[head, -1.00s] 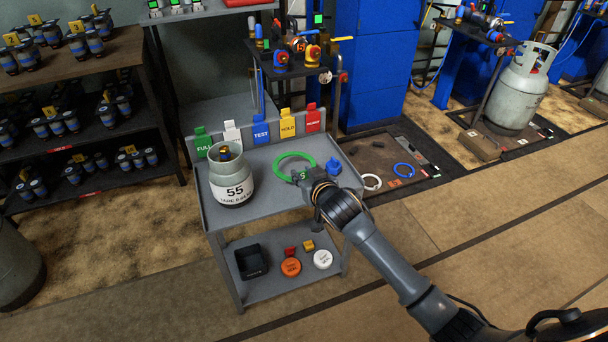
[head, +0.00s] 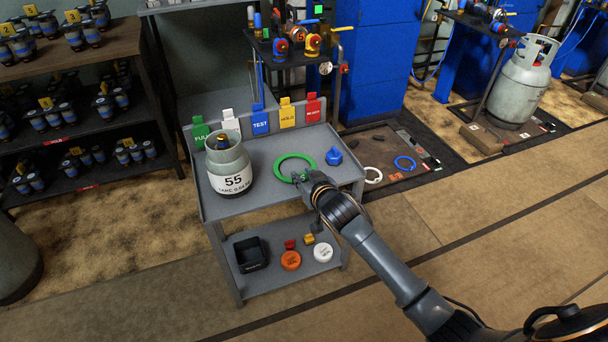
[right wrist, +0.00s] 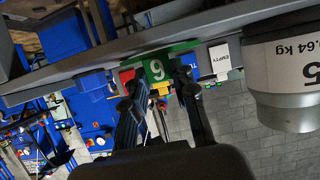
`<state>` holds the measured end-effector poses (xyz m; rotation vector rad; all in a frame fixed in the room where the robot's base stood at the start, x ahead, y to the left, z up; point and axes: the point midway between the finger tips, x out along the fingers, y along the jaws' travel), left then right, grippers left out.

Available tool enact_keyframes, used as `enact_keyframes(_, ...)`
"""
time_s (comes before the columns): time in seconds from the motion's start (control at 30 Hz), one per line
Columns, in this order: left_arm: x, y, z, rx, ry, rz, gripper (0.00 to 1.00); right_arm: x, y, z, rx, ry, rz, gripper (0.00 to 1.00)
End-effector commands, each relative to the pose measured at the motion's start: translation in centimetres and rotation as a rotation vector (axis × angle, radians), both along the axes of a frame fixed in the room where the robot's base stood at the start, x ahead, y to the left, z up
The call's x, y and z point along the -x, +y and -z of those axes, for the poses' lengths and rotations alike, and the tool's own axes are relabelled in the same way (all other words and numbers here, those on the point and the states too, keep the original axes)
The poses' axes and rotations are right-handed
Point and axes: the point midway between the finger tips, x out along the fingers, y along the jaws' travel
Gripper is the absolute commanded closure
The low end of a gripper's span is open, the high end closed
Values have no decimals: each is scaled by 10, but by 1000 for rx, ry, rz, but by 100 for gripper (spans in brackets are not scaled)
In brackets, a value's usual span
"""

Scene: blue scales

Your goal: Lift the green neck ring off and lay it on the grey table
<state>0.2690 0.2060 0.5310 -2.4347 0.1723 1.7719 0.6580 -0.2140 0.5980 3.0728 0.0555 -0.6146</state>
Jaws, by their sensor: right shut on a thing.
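The green neck ring (head: 277,171) is over the right part of the grey table (head: 262,199). It looks flat and level, but I cannot tell whether it touches the top. My right gripper (head: 300,177) is shut on the ring's near side. My left gripper is not in view.
A blue fitting (head: 333,157) sits right of the ring. Coloured label cards, including the blue TEST card (head: 261,121), line the back edge. The lower shelf holds a black bin (head: 250,254) and orange and white discs. Bare tabletop lies in front of the ring.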

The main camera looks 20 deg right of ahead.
Motion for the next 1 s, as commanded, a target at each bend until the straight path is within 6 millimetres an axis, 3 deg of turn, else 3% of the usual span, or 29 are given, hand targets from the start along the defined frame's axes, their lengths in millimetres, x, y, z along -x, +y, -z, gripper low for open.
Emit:
enact_keyframes(0.2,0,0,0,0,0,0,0,0,0,0,0,0,0,89)
enact_keyframes(0.23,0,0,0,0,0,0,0,0,0,0,0,0,0,71)
enact_keyframes(0.37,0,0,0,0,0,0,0,0,0,0,0,0,0,47)
enact_keyframes(1.0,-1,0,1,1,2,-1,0,0,0,-2,0,0,0,47)
